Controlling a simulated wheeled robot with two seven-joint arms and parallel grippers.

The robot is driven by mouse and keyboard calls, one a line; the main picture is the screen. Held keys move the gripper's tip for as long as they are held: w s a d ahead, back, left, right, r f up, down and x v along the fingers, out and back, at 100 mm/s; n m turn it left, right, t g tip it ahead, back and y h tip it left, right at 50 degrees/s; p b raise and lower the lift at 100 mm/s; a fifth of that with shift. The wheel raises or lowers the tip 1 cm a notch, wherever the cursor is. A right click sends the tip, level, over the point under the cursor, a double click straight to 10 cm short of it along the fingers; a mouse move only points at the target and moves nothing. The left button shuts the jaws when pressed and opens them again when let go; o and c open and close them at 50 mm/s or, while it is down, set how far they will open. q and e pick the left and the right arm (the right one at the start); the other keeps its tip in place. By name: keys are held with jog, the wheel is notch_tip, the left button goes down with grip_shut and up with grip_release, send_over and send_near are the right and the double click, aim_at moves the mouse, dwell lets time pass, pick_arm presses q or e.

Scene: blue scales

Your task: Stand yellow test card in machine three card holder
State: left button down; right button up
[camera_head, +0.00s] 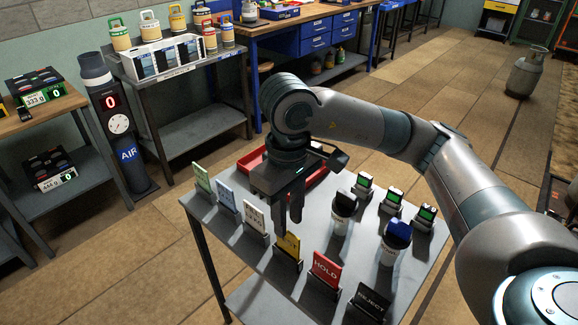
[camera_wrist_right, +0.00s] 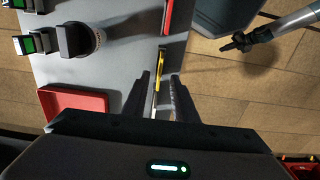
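The yellow test card (camera_head: 288,245) stands upright in a dark holder at the table's front edge, in a row of cards. My right gripper (camera_head: 289,222) is directly above and behind it, pointing down. In the right wrist view the yellow card (camera_wrist_right: 159,75) shows edge-on as a thin strip between the two fingers (camera_wrist_right: 161,80). The fingers are open, with gaps beside the card. Three small devices with green screens (camera_head: 363,187) (camera_head: 391,201) (camera_head: 424,218) stand at the table's right side. I cannot tell which is machine three.
On the grey table (camera_head: 325,218), green (camera_head: 202,179), blue, white, red HOLD (camera_head: 326,270) and black REJECT (camera_head: 370,302) cards stand in the row. A red tray (camera_head: 250,158) lies behind the gripper.

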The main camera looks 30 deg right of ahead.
notch_tip(320, 180, up, 12)
jog(key=b, duration=0.1)
jog(key=shift+r, duration=0.15)
dwell(0.4)
jog(key=shift+d, duration=0.1)
dwell(0.7)
